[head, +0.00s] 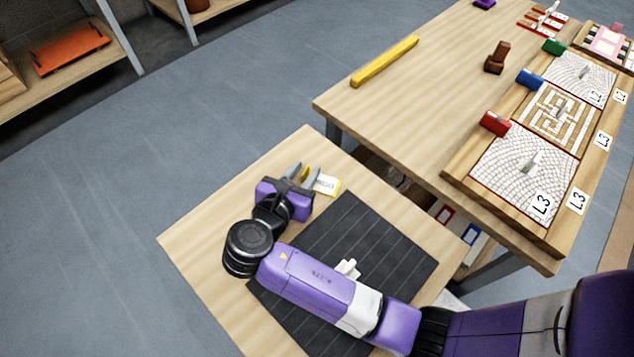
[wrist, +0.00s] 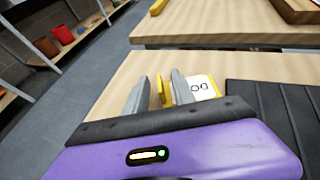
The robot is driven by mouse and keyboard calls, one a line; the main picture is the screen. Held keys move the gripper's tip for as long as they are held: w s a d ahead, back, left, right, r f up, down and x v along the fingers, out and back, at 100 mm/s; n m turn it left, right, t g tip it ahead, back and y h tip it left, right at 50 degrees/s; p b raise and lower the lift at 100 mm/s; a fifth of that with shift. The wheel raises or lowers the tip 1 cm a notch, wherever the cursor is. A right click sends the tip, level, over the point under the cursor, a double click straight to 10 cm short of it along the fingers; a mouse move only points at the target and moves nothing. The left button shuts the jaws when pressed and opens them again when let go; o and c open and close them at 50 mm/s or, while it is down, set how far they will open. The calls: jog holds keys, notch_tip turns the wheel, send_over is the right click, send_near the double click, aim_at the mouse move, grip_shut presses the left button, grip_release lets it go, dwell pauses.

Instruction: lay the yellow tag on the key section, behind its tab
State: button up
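The yellow tag (head: 327,184) is a white card with dark lettering and yellow edging at the near table's far edge; it also shows in the wrist view (wrist: 201,87). A yellow upright part (wrist: 165,90) of it stands between the fingers of my gripper (head: 303,173). The fingers are apart, with a visible gap on the left of the yellow part, so the gripper looks open around it. The key section (head: 558,121) is the middle panel with a maze-like pattern, on the far table. A blue block (head: 530,79) sits at its left edge, and a small grey piece stands on it.
Neighbouring cracked-pattern panels (head: 510,180) carry red (head: 495,123) and green (head: 554,47) blocks. A yellow bar (head: 385,61) and brown block (head: 497,57) lie on the far table. A dark ribbed mat (head: 390,240) lies under my arm. A floor gap separates the tables.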

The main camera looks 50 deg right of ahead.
jog(key=shift+w+d+f, duration=0.15)
jog(key=shift+d, duration=0.25)
grip_shut()
